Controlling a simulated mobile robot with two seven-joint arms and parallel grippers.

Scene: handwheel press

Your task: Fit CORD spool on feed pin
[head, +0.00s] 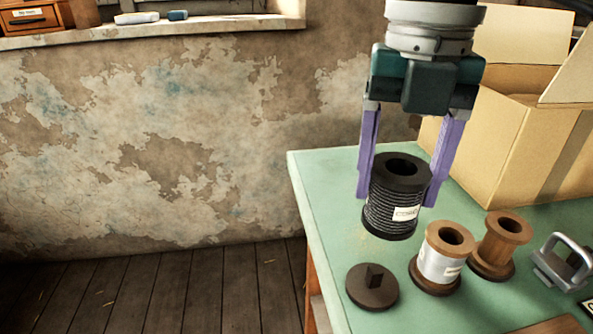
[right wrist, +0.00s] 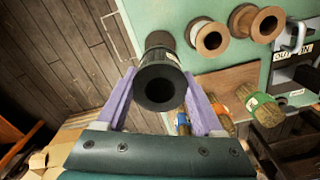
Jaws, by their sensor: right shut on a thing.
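The black spool (head: 388,205) has dark cord wound on it and a pale label that seems to read CORD. It is upright, its open bore facing up. My right gripper (head: 398,201) is shut on it, one purple finger on each side. I cannot tell whether its base touches the green table. In the right wrist view the spool (right wrist: 161,88) sits between the fingers (right wrist: 161,100). My left gripper is not in view.
On the table (head: 318,215) stand a white-wound spool (head: 438,262), a bare wooden spool (head: 499,245) and a metal handled piece (head: 563,264). An open cardboard box (head: 500,140) is behind. The right wrist view shows a labelled bundle (right wrist: 262,108). The table's left strip is clear.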

